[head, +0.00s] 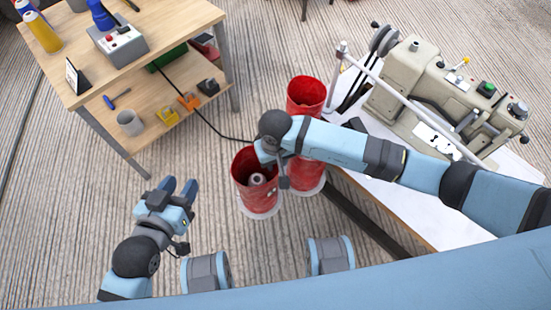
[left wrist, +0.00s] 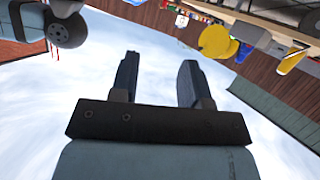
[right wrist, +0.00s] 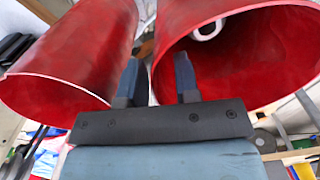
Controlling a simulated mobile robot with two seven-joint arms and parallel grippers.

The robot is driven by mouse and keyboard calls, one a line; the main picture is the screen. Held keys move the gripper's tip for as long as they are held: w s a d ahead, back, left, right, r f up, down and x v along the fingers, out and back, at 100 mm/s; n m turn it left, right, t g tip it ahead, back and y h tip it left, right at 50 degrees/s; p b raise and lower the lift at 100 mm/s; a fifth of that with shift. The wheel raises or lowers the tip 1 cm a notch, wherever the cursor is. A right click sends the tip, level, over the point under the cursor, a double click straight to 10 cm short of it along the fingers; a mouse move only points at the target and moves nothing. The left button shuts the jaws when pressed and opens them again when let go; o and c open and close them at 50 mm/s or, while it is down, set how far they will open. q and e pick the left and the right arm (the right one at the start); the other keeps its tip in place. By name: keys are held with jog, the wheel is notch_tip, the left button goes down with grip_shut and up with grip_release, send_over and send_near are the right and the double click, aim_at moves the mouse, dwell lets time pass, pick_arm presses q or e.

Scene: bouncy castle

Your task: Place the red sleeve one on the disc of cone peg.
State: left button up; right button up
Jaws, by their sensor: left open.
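The front red sleeve (head: 255,197) is upright around a grey peg (head: 257,180), above a white disc (head: 262,213). I cannot tell whether its lower edge touches the disc. A second red sleeve (head: 305,91) stands behind it, partly hidden by my right arm, with a white disc (head: 314,190) at its foot. My right gripper (head: 268,155) is at the front sleeve's rim. In the right wrist view, its open fingers (right wrist: 158,78) straddle the wall of the right-hand sleeve (right wrist: 245,60); the other sleeve (right wrist: 70,55) is at left. My left gripper (head: 180,187) is open and empty.
A wooden workbench (head: 165,30) with a lower shelf stands at upper left. A white table (head: 420,205) with a beige machine (head: 440,95) is at right, close to the second sleeve. The floor around my left gripper is clear.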

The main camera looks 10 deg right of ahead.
pick_arm(q)
jog(key=shift+r, duration=0.1)
pick_arm(e)
jog(key=shift+r, duration=0.25)
notch_tip(320, 180, up, 7)
jog(key=shift+w+f+p, duration=0.1)
jog(key=shift+f+p, duration=0.05)
jog(key=shift+p, duration=0.85)
notch_tip(320, 180, up, 4)
jog(key=shift+p, duration=0.3)
pick_arm(q)
jog(key=shift+s+a+f+g+y, duration=0.25)
jog(key=shift+s+a+f+g, duration=0.1)
jog(key=shift+f, duration=0.25)
jog(key=shift+s+a+f+g+y, duration=0.25)
jog(key=shift+a+f+g, duration=0.1)
jog(key=shift+f, duration=0.2)
pick_arm(e)
jog(key=shift+r, duration=0.5)
pick_arm(q)
jog(key=shift+r, duration=0.1)
pick_arm(e)
jog(key=shift+r, duration=0.1)
